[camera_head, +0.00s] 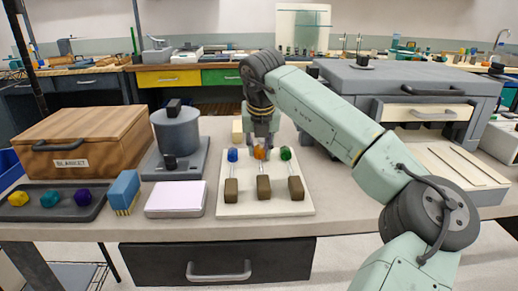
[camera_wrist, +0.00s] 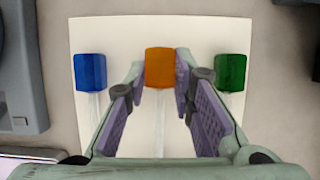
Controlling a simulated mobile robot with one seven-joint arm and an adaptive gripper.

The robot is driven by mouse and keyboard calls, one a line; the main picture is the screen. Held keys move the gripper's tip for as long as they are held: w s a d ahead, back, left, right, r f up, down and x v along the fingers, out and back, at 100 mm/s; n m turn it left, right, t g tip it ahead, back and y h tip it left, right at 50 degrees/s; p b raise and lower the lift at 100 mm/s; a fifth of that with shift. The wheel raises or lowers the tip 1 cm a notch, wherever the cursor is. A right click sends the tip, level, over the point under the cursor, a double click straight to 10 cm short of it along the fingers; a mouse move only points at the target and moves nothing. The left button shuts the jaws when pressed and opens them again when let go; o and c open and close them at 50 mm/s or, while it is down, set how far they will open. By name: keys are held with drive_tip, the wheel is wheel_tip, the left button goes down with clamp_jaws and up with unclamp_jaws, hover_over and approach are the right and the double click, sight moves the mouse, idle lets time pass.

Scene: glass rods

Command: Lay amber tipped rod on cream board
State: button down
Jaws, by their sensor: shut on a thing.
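The amber tipped rod has an orange tip (camera_wrist: 160,68) and a clear glass shaft (camera_wrist: 160,130); the tip also shows in the head view (camera_head: 260,153). My gripper (camera_wrist: 161,82) is shut on it, with a purple-padded finger on each side of the tip. In the head view my gripper (camera_head: 262,141) comes down over the rod from behind. A blue tipped rod (camera_wrist: 90,72) is to its left and a green tipped rod (camera_wrist: 231,72) to its right. All three show over a pale board (camera_head: 230,208). A cream board with dark grooves (camera_head: 440,160) lies at the right.
Three brown blocks (camera_head: 264,189) stand along the pale board's front. A grey lidded box with a drawer (camera_head: 400,80) is behind the cream board. Left are a grey device (camera_head: 177,130), white pad (camera_head: 176,199), blue brush (camera_head: 124,188), wooden box (camera_head: 80,135) and dark tray (camera_head: 60,212).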

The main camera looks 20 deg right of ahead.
sight(261, 162)
drive_tip(key=shift+f, duration=0.2)
drive_tip(key=c, duration=1.4)
unclamp_jaws()
drive_tip(key=shift+o, duration=0.2)
drive_tip(key=v, duration=1.2)
drive_tip(key=shift+r+b, duration=0.2)
drive_tip(key=shift+b, duration=0.1)
drive_tip(key=shift+w, duration=0.1)
